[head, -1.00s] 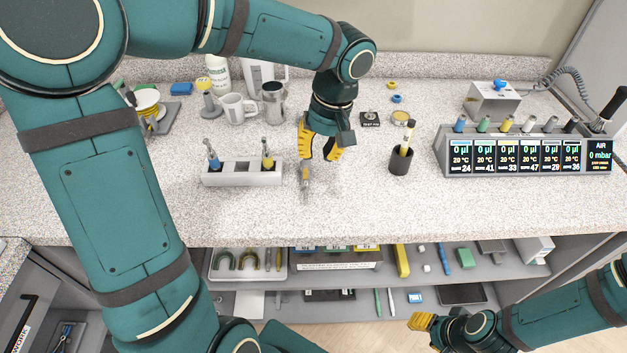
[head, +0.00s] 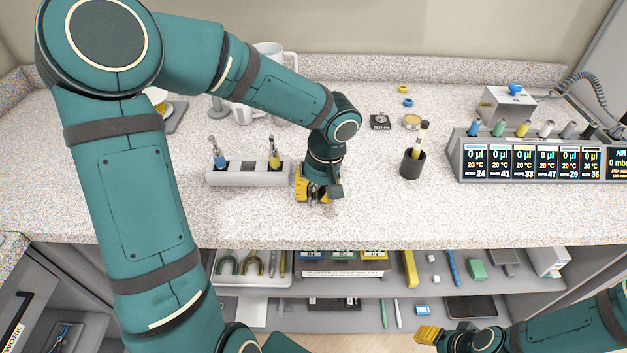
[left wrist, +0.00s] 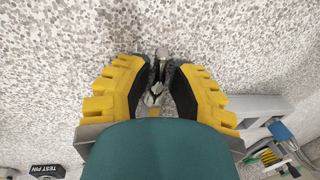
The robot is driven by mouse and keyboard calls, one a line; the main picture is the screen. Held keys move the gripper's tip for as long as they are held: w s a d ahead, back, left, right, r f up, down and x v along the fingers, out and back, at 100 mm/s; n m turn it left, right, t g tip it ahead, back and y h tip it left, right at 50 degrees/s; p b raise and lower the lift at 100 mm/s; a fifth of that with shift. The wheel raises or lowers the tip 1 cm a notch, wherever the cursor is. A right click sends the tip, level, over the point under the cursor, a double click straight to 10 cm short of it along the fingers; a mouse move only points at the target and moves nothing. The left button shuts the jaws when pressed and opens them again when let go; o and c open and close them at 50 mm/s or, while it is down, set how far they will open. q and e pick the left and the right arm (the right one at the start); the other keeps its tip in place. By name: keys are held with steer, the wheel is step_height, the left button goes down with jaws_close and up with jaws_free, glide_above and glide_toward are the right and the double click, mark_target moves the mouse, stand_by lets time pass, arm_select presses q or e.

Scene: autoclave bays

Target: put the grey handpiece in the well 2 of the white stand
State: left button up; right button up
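The white stand (head: 232,179) is on the counter, left of my left gripper. A handpiece with a blue base (head: 218,155) stands in its left well and one with a yellow base (head: 274,154) in its right well. The middle well (head: 248,166) looks empty; I cannot read well numbers. My left gripper (head: 317,199) points down at the counter. In the left wrist view its fingertips (left wrist: 160,72) have closed in on both sides of the grey handpiece (left wrist: 156,92), which is mostly hidden in the head view. My right gripper (head: 428,335) is low at the right; its fingers are unclear.
A dark cup (head: 412,165) with a yellow-banded tool stands right of my left gripper. A display unit (head: 530,160) is further right. Mugs (head: 243,117) and a test pin block (head: 380,122) stand behind. The counter's front is clear, with a shelf below.

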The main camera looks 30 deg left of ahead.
arm_select(q)
steer(key=shift+f, duration=0.15)
jaws_close()
